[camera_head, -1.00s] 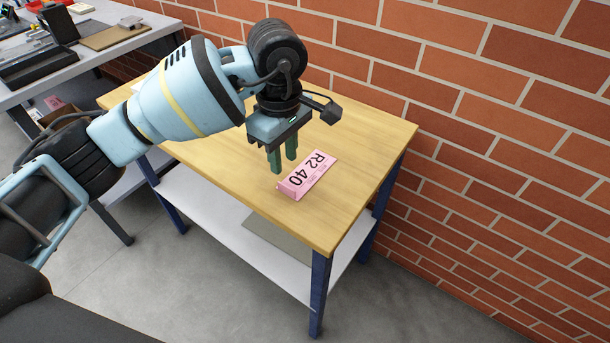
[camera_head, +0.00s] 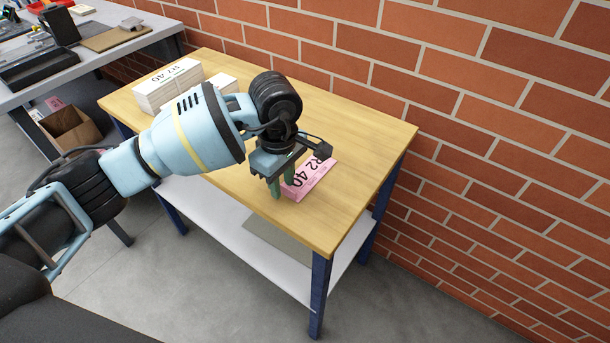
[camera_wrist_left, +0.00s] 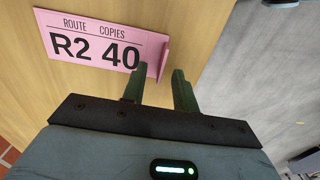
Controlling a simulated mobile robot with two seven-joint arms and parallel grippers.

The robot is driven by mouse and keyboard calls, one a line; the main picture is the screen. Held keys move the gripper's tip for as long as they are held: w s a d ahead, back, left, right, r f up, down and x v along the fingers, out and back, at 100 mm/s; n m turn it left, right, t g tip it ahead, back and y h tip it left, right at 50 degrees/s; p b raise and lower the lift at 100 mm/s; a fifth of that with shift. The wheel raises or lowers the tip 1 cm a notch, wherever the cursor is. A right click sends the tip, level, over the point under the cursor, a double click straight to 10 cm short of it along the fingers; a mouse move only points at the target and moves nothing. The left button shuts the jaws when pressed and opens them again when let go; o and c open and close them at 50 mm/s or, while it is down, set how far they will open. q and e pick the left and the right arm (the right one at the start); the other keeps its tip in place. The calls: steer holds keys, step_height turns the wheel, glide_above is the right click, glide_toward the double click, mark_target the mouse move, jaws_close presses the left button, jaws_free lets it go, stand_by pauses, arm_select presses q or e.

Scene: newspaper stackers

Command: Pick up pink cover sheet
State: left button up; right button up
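The pink cover sheet (camera_head: 312,177), printed "ROUTE COPIES" and "R2 40", lies flat on the wooden table top (camera_head: 340,120). In the left wrist view the sheet (camera_wrist_left: 95,45) has a small flap standing up at its right end. My left gripper (camera_head: 283,187) points down just at the sheet's near left end and hides part of it. Its green fingers (camera_wrist_left: 158,82) are apart, and the flap shows between their tips in the wrist view. I cannot tell whether they touch it. My right gripper is not in view.
A bundle of white papers (camera_head: 168,86) stands at the table's back left, with another stack (camera_head: 220,84) beside it. A brick wall (camera_head: 480,150) runs along the table's far side. A cardboard box (camera_head: 70,132) and a grey bench (camera_head: 95,60) are at left.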

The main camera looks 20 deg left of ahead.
arm_select(q)
steer(key=shift+f, duration=0.1)
steer(key=shift+c, duration=0.4)
jaws_close()
steer(key=shift+r, duration=0.2)
steer(key=shift+r, duration=0.6)
steer(key=shift+s+a+r, duration=0.15)
steer(key=shift+a+r, duration=0.05)
steer(key=shift+r, duration=0.85)
steer(key=s+a+r+b, duration=0.1)
steer(key=s+a, duration=0.7)
steer(key=s, duration=0.4)
steer(key=shift+s+a+r, duration=0.2)
steer(key=shift+s+a, duration=0.2)
